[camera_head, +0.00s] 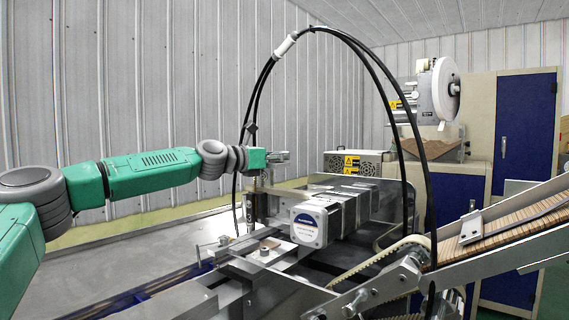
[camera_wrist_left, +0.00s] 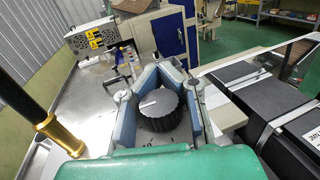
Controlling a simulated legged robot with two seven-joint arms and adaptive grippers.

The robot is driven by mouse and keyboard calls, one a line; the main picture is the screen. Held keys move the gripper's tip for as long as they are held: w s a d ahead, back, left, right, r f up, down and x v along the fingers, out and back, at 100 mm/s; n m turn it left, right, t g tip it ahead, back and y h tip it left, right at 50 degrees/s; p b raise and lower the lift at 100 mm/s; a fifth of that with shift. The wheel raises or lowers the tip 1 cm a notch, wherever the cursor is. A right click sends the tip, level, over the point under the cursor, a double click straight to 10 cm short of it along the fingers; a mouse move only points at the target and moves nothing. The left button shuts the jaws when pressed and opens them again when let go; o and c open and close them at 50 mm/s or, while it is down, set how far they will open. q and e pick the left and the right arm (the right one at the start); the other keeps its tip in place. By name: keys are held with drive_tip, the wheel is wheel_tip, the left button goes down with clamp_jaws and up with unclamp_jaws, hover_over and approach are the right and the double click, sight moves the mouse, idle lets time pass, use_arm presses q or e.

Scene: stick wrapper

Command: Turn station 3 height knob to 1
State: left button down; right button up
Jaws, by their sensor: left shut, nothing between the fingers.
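A black ribbed knob (camera_wrist_left: 161,112) with a grey top and a white pointer line shows in the left wrist view. The pointer runs towards the left side of the knob. My left gripper (camera_head: 279,157) is above the machine in the head view. In the wrist view its fingers (camera_wrist_left: 161,69) are shut with the tips close together, and the knob shows in the gap behind them. I cannot tell whether they touch it. I cannot pick out the knob in the head view. My right gripper is not in view.
A motor with a white label (camera_head: 308,226) sits on the machine just below my left gripper. Black cables (camera_head: 375,62) arch over the machine. A sloped conveyor with sticks (camera_head: 515,218) stands at right. A brass-ended black rod (camera_wrist_left: 57,130) is at left in the wrist view.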

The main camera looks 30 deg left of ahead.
use_arm(q)
drive_tip(key=shift+a, duration=0.15)
drive_tip(key=c, duration=1.6)
unclamp_jaws()
drive_tip(key=shift+s+a, duration=0.1)
drive_tip(key=shift+s, duration=0.05)
drive_tip(key=shift+s+a, duration=0.1)
drive_tip(key=shift+s, duration=0.15)
drive_tip(key=v, duration=1.1)
drive_tip(key=shift+s+a+f, duration=0.1)
drive_tip(key=shift+s+a, duration=0.1)
